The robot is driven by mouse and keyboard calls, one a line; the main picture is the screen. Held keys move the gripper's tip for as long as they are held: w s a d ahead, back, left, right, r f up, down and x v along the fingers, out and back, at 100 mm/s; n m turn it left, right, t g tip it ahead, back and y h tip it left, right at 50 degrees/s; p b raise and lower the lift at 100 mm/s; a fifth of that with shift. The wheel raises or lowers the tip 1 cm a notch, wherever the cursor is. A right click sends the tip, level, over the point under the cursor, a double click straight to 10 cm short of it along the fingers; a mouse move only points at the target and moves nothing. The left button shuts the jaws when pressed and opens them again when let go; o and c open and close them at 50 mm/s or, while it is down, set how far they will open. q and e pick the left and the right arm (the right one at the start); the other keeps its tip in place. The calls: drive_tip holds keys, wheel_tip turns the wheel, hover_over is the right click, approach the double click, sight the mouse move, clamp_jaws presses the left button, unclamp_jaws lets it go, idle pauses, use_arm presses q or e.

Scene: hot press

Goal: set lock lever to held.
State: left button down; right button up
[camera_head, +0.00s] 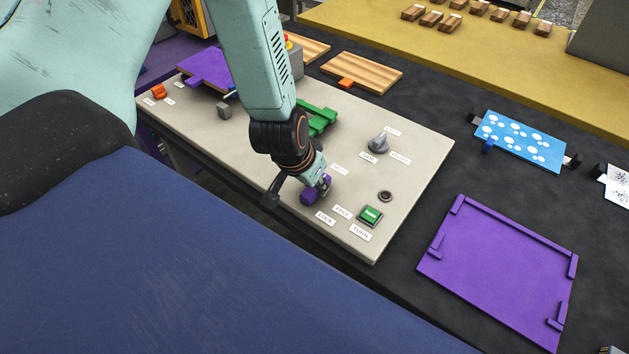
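The control panel (240,147) is a pale slab on the dark table. Near its front right end is a purple lever knob (308,197), partly covered by my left gripper (318,187). A label reading LOCK (325,218) lies just in front of the knob, with one reading FREE (342,211) to its right. Another small label (340,169) lies behind the knob; its text is too small to read surely. My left gripper points down at the knob and appears to touch it. I cannot tell whether its fingers are closed on it. My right gripper is not in view.
A green part (318,119) lies behind my wrist. A purple tray (500,270) and a blue spotted board (522,140) lie to the right.

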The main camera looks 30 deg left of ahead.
use_arm(q)
drive_tip(key=shift+s+f, duration=0.1)
drive_tip(key=shift+s, duration=0.05)
drive_tip(key=c, duration=1.1)
unclamp_jaws()
drive_tip(key=shift+c, duration=0.2)
drive_tip(key=v, duration=1.2)
